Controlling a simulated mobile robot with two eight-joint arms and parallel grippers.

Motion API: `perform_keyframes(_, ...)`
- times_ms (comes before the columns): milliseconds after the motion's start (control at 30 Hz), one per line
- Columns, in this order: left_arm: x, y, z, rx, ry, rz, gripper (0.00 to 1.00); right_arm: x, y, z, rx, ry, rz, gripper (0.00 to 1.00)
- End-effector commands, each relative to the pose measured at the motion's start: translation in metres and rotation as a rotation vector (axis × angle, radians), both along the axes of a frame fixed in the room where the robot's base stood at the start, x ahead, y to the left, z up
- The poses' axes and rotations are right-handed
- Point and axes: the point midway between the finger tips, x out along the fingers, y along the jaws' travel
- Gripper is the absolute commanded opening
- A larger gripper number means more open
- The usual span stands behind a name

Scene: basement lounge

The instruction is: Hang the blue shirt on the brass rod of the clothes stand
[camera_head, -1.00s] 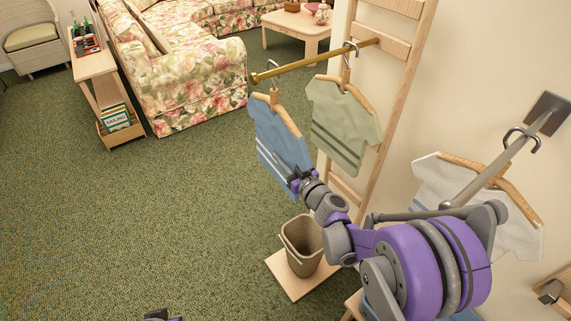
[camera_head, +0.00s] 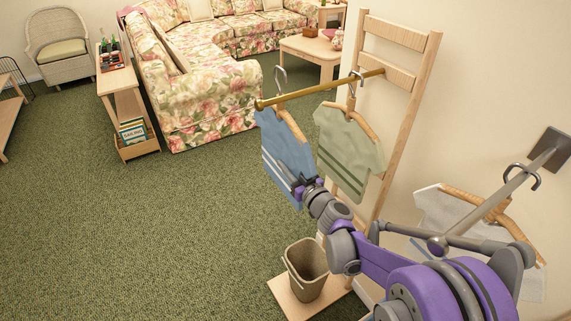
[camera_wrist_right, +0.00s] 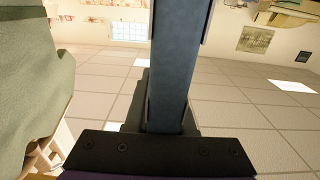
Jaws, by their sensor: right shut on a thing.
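The blue shirt (camera_head: 283,150) is on a wooden hanger by the free end of the brass rod (camera_head: 318,90) in the head view. Its hook (camera_head: 280,77) shows above the rod, and the shirt body hangs below rod level. I cannot tell whether the hook touches the rod. My right gripper (camera_head: 303,189) is shut on the shirt's lower right edge. The clothes stand (camera_head: 398,125) is a wooden ladder-like frame. My left gripper is out of view.
A green shirt (camera_head: 350,150) hangs on the rod close right of the blue one; it also fills the left of the wrist view (camera_wrist_right: 32,90). A bin (camera_head: 306,268) stands on the stand's base. A white shirt (camera_head: 448,210) hangs by the wall. Carpet at left is clear.

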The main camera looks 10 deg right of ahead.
Motion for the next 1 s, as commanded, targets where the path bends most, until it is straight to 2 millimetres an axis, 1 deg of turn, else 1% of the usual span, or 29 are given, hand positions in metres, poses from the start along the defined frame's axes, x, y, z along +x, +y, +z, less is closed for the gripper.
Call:
perform_keyframes(33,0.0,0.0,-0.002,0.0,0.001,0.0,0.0,-0.005,-0.002,0.0,0.0,0.0,-0.001,0.0)
perform_keyframes(733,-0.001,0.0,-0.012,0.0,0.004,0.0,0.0,-0.057,-0.021,-0.001,0.0,0.0,-0.001,0.0)
perform_keyframes(800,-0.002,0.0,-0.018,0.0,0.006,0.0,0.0,-0.055,-0.02,-0.009,0.0,0.001,0.0,0.0)
perform_keyframes(1000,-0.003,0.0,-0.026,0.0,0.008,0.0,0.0,-0.055,-0.02,-0.022,0.001,0.0,0.0,0.0)
